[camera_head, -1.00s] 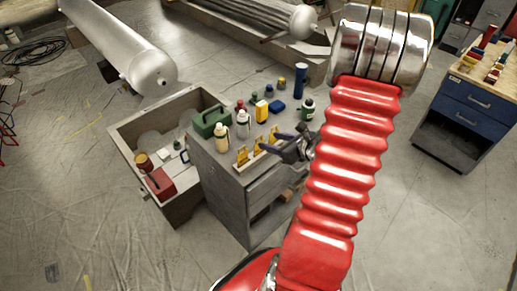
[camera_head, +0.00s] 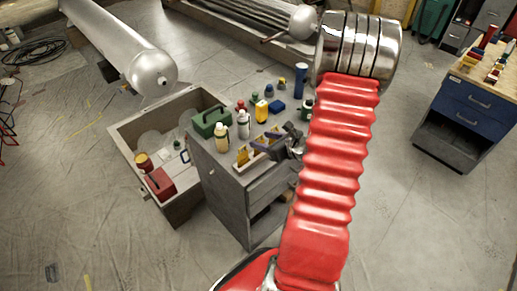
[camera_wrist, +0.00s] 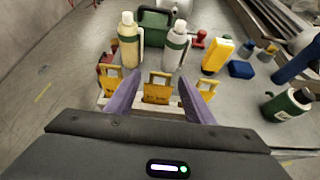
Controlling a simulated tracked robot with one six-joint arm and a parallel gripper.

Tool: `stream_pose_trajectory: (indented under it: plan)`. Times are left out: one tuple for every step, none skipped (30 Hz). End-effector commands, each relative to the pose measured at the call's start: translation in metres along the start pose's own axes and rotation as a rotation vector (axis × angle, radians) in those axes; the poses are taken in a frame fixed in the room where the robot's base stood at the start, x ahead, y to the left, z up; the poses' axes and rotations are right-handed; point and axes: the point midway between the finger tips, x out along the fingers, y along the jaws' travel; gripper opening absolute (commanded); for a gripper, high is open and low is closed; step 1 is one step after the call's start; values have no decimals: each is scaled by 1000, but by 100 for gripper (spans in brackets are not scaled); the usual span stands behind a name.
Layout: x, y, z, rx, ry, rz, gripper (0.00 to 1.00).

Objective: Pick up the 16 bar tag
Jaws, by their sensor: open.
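Three yellow tags stand in a row on a pale holder at the near edge of the grey cabinet top. In the wrist view they are the left tag (camera_wrist: 110,82), the middle tag (camera_wrist: 157,93) and the right tag (camera_wrist: 207,88). Their print is too small to read, so I cannot tell which is the 16 bar tag. My gripper (camera_wrist: 159,84) is open and empty, its purple fingers on either side of the middle tag. In the head view my gripper (camera_head: 266,144) covers part of the row; the left tag (camera_head: 242,157) still shows.
Behind the tags stand a cream bottle (camera_wrist: 129,42), a white bottle (camera_wrist: 175,46), a green case (camera_wrist: 154,24) and a yellow container (camera_wrist: 217,55). A blue block (camera_wrist: 241,69) and green bottle (camera_wrist: 287,104) stand to the right. An open crate (camera_head: 125,130) adjoins the cabinet (camera_head: 225,187).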

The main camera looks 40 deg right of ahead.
Motion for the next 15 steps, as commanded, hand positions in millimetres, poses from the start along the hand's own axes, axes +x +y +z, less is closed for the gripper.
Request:
stream_pose_trajectory:
  plan:
    - [0,0,0,0,0,0,48]
    - [0,0,0,0,0,0,48]
    - [0,0,0,0,0,0,48]
    - [0,0,0,0,0,0,48]
    - [0,0,0,0,0,0,48]
    - [0,0,0,0,0,0,48]
    - [0,0,0,0,0,0,48]
    - [0,0,0,0,0,0,48]
    - [0,0,0,0,0,0,48]
    - [0,0,0,0,0,0,46]
    - [0,0,0,0,0,0,44]
    - [0,0,0,0,0,0,41]
    - [0,0,0,0,0,0,39]
    - [0,0,0,0,0,0,36]
    - [0,0,0,0,0,0,34]
